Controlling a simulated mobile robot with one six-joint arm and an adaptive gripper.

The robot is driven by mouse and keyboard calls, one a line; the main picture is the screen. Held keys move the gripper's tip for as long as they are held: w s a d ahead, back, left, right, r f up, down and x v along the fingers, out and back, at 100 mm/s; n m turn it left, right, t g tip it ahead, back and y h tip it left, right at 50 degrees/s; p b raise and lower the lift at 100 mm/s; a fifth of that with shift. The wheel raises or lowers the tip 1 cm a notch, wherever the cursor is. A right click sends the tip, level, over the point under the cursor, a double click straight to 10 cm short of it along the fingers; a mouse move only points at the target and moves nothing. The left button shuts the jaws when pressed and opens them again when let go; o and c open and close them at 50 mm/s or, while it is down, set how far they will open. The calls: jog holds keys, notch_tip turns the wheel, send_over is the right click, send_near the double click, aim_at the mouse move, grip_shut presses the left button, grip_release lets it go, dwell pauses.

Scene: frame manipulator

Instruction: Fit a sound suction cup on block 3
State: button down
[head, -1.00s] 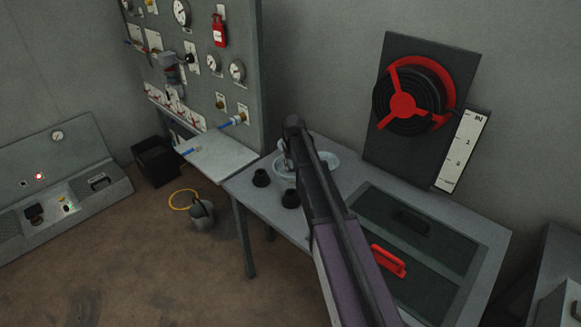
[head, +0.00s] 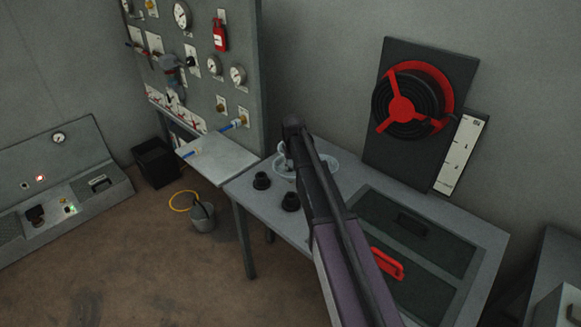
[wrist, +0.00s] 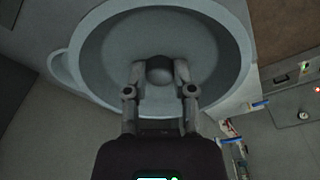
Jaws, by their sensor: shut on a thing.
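Two black suction cups, a left one (head: 262,180) and a right one (head: 290,200), stand on the grey table beside a pale round dish (head: 320,160). I cannot tell whether either cup is sound. My gripper is low over the dish, mostly hidden behind my arm in the head view. In the wrist view my gripper (wrist: 160,75) is shut on a small rounded grey thing (wrist: 159,70), above the middle of the dish (wrist: 236,60). I cannot tell exactly what this thing is. I cannot make out block 3 in either view.
The table (head: 300,232) has dark recessed panels and a red handle (head: 386,263) at the right. A gauge board (head: 232,50) with a pale shelf (head: 217,158) stands at the left. A hose reel (head: 405,100) is on the wall. A bucket (head: 203,219) stands on the floor.

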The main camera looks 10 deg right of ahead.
aim_at(291, 166)
jog(key=shift+r+p, duration=1.5)
jog(key=shift+r, duration=0.1)
jog(key=shift+f, duration=0.1)
jog(key=shift+f+b, duration=0.45)
jog(key=shift+b, duration=0.1)
